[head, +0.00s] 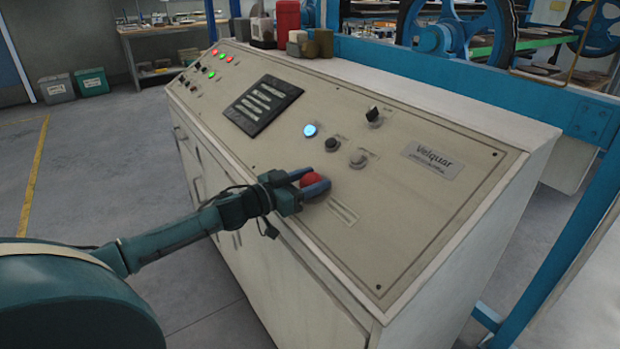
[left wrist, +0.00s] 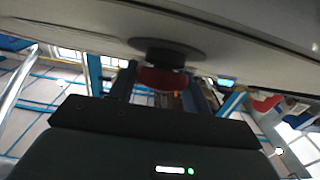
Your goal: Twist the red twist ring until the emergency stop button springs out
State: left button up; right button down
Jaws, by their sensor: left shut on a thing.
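The red twist ring of the emergency stop button (head: 310,180) is on the sloping face of the beige console, near its front edge. My left gripper (head: 312,184) has one finger on each side of the red ring and is shut on it. In the left wrist view the red ring (left wrist: 162,79) shows between the two fingers (left wrist: 162,92), below a dark round base (left wrist: 166,50) on the panel. The fingers hide part of the ring. My right gripper is not in view.
The console panel (head: 420,215) carries a lit blue button (head: 310,130), a black button (head: 333,145), a grey button (head: 358,158) and a black selector knob (head: 373,115) beyond the ring. A blue machine frame (head: 440,75) stands behind.

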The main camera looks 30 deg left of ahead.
pick_arm(q)
jog(key=shift+r+m+g+h, duration=0.1)
jog(key=shift+m+g+h, duration=0.3)
jog(key=shift+m+h, duration=0.6)
jog(key=shift+m+g+h+p, duration=0.3)
jog(key=shift+m+g+h, duration=0.4)
jog(key=shift+m, duration=0.4)
jog(key=shift+m+g+h, duration=0.8)
jog(key=shift+m, duration=0.4)
jog(key=shift+m+g+h, duration=0.5)
jog(key=shift+m+g, duration=0.1)
jog(key=shift+b, duration=0.3)
jog(key=shift+d+f, duration=0.1)
jog(key=shift+f, duration=0.1)
jog(key=o, duration=1)
jog(key=shift+c, duration=0.2)
